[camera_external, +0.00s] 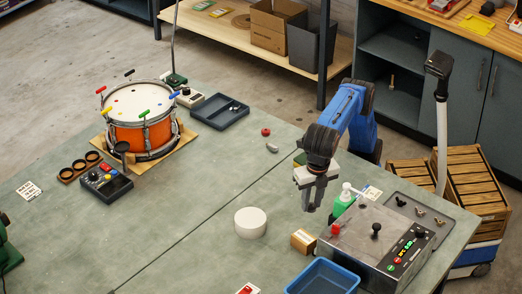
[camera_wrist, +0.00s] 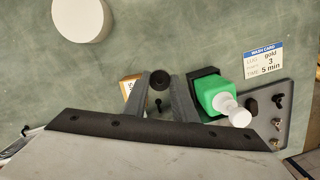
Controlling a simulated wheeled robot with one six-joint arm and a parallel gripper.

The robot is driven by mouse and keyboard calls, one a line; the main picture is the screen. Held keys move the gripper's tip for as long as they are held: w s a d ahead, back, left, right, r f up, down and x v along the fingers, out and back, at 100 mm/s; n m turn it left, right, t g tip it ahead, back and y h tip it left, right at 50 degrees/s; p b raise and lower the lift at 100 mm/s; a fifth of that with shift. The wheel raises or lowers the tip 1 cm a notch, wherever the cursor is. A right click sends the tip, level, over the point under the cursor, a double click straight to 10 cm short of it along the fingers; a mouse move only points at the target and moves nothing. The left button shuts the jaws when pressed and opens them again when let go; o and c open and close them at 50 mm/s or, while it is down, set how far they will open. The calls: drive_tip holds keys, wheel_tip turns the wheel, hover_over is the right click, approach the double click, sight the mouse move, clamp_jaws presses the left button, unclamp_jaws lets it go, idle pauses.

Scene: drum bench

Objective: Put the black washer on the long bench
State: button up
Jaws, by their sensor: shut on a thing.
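My gripper (camera_external: 311,204) is above the long bench (camera_external: 195,232), near the back left corner of the metal control box. In the wrist view its two fingers (camera_wrist: 163,82) are shut on a small dark round piece, the black washer (camera_wrist: 160,78). In the external view only a dark bit shows between the fingertips. The washer appears held above the bench top; the exact gap is hard to tell. The grey-green bench top also shows in the wrist view (camera_wrist: 200,40).
Near my gripper are a green bottle (camera_wrist: 215,95), a cardboard box (camera_external: 303,241), the control box (camera_external: 350,250), a white round block (camera_external: 250,222) and a tray with wing-shaped pieces (camera_external: 445,225). A blue bin (camera_external: 325,276) is in front. The drum (camera_external: 140,115) stands left. Mid-bench is mostly clear.

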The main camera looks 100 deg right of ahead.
sight(309, 230)
wheel_tip(309, 230, down, 9)
drive_tip(key=shift+f, duration=0.15)
idle(0.4)
drive_tip(key=shift+f, duration=0.15)
drive_tip(key=o, duration=0.7)
drive_tip(key=r, duration=0.4)
drive_tip(key=a+r, duration=0.1)
drive_tip(key=r, duration=0.7)
drive_tip(key=shift+s+a, duration=0.2)
drive_tip(key=shift+s, duration=0.05)
drive_tip(key=shift+r, duration=0.1)
